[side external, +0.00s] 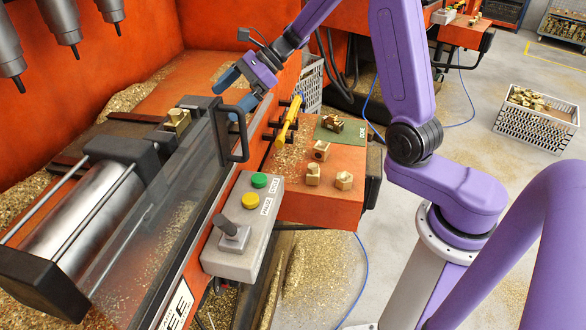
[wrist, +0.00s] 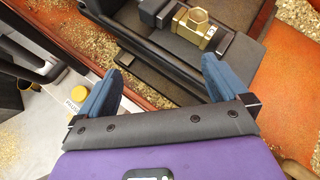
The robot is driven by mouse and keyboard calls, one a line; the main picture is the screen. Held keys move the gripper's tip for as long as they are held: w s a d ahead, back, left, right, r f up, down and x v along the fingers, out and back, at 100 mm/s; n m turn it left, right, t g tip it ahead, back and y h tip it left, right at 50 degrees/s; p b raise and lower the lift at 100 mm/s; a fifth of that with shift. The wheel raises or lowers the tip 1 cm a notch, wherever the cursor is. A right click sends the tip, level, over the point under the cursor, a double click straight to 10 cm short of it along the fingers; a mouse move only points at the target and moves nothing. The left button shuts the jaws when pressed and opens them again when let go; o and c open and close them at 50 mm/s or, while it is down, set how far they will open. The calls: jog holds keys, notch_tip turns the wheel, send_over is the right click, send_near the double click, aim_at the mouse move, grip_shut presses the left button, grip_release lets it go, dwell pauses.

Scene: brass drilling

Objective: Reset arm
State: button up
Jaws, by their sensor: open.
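My gripper (side external: 232,97) is open and empty, with blue fingers spread apart. In the side external view it hangs above the machine's front edge, close to the black door handle (side external: 240,133). In the wrist view my gripper (wrist: 160,85) shows its two blue fingers wide apart with nothing between them. A brass part (side external: 178,121) sits in the black clamp inside the machine. It also shows in the wrist view as a brass part (wrist: 197,27), ahead of the fingers and apart from them.
A control box (side external: 243,228) with green and yellow buttons and a lever stands at the front. A clear door panel (side external: 165,235) runs along the machine. A white crate (side external: 536,127) stands on the floor.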

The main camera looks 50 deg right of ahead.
jog(key=s+d+f+n+g+h, duration=0.25)
jog(key=s+d+n+h, duration=0.25)
jog(key=s+n, duration=0.55)
jog(key=s+a+n+g+h, duration=0.1)
jog(key=s+a+n+h, duration=0.1)
jog(key=s+n, duration=1)
jog(key=s+a+n+g+h, duration=0.1)
jog(key=s+a+n+h, duration=0.1)
jog(key=s+n, duration=0.9)
jog(key=s, duration=0.3)
jog(key=shift+s+r+n, duration=0.15)
jog(key=shift+r+n, duration=0.05)
jog(key=shift+n, duration=0.15)
jog(key=shift+g, duration=0.25)
